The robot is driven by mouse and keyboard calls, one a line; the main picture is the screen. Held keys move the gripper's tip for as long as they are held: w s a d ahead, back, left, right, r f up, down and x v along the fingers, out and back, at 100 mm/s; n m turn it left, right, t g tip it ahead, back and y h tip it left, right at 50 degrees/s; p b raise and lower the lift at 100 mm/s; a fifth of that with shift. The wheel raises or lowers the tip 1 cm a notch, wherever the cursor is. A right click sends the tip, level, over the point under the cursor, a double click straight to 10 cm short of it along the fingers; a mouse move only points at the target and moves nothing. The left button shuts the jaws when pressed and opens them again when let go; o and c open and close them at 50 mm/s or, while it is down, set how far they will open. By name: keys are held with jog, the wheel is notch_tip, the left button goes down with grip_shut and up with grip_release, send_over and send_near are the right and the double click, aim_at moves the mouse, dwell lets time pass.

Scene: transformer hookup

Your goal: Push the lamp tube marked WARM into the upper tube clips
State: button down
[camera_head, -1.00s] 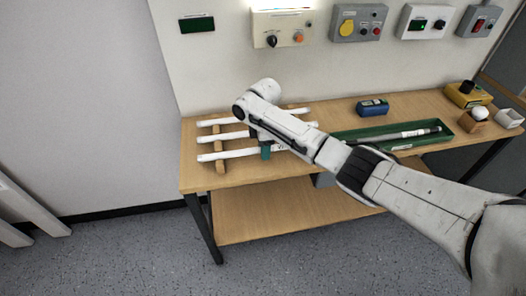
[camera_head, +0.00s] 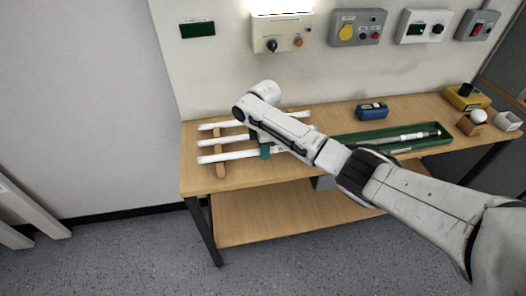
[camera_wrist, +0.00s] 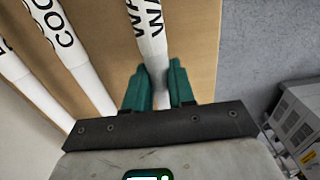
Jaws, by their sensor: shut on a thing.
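The lamp tube marked with letters starting "WA" (camera_wrist: 146,22) lies between the green fingers of my gripper (camera_wrist: 158,78) in the wrist view. The fingers are shut on it. In the head view, it appears to be the front white tube (camera_head: 222,157), lying across wooden supports (camera_head: 220,168) on the bench. My gripper (camera_head: 265,151) is there at the tube's middle, partly hidden by my arm. A tube marked "COO" (camera_wrist: 62,35) lies beside it, with a third tube (camera_wrist: 18,70) beyond. The upper tube clips cannot be made out.
The wooden bench (camera_head: 193,176) stands against a wall. A green tray (camera_head: 405,150) with a long tube, a blue device (camera_head: 372,110) and a yellow box (camera_head: 465,96) stand right. Control boxes, including a white one (camera_head: 282,40) below bright light, hang on the wall.

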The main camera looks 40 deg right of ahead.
jog(key=shift+r+p, duration=2.1)
jog(key=shift+r, duration=0.5)
